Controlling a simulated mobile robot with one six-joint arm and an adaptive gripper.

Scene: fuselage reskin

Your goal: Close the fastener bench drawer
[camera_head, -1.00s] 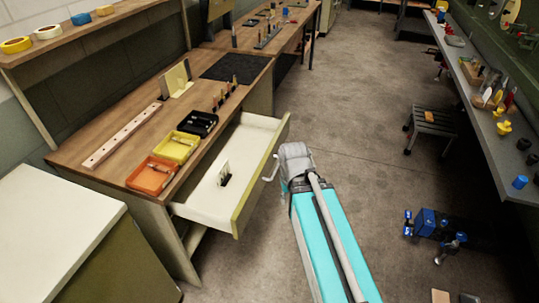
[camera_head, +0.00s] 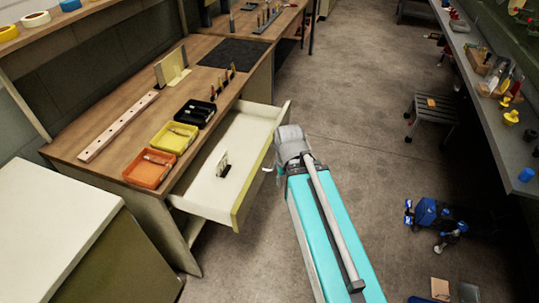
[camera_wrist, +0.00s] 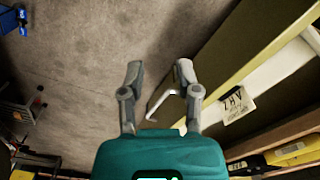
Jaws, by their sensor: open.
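The fastener bench drawer (camera_head: 214,192) stands pulled out from the wooden bench (camera_head: 120,95), with a pale inside and an olive front (camera_head: 258,180). In the wrist view the drawer front (camera_wrist: 235,62) runs diagonally at the right. My gripper (camera_wrist: 159,75) is open beside the outer face of the front. The pale drawer handle (camera_wrist: 160,98) shows between its fingers, close to the right finger; I cannot tell whether they touch. In the head view my arm hides most of the gripper.
Orange (camera_head: 150,168), yellow (camera_head: 174,137) and black (camera_head: 196,113) trays sit on the bench above the drawer. A white-topped cabinet (camera_head: 55,215) stands at the near left. A stool (camera_head: 432,108) and blue equipment (camera_head: 432,214) stand at the right. Open floor lies between.

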